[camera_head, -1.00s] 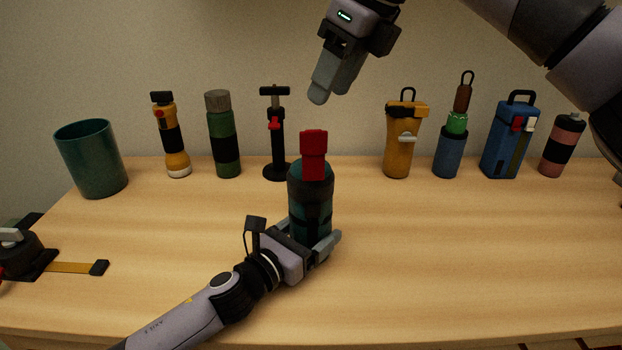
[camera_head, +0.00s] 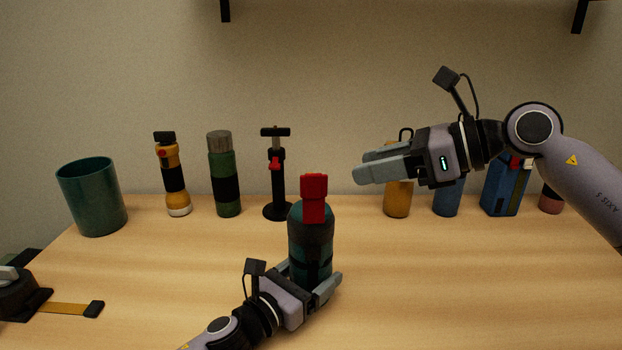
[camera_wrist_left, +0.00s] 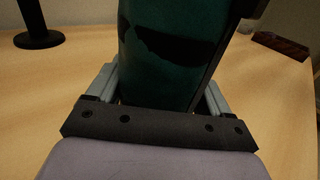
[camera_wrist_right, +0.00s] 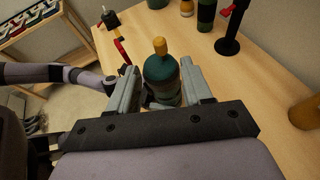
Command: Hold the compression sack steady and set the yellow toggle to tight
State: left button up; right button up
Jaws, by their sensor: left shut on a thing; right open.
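The compression sack (camera_head: 311,245) is a dark teal upright cylinder with black straps. A red part (camera_head: 314,197) rises at its top on the side facing me. The yellow toggle (camera_wrist_right: 160,46) shows on top of the sack in the right wrist view; in the head view it is hidden, apparently behind the red part. My left gripper (camera_head: 318,292) is shut around the sack's lower body, which fills the left wrist view (camera_wrist_left: 165,60). My right gripper (camera_head: 368,166) is open and empty, above and right of the sack, with its fingers pointing left. In its wrist view the sack appears between the fingers, farther off.
A green cup (camera_head: 92,200), yellow flashlight (camera_head: 172,178), green bottle (camera_head: 224,180) and black stand with a red clip (camera_head: 276,185) line the back. A yellow bottle (camera_head: 397,203) and blue containers stand behind my right gripper. A black device with a yellow strap (camera_head: 65,309) lies left. Table around the sack is clear.

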jog(key=x, duration=1.1)
grip_shut()
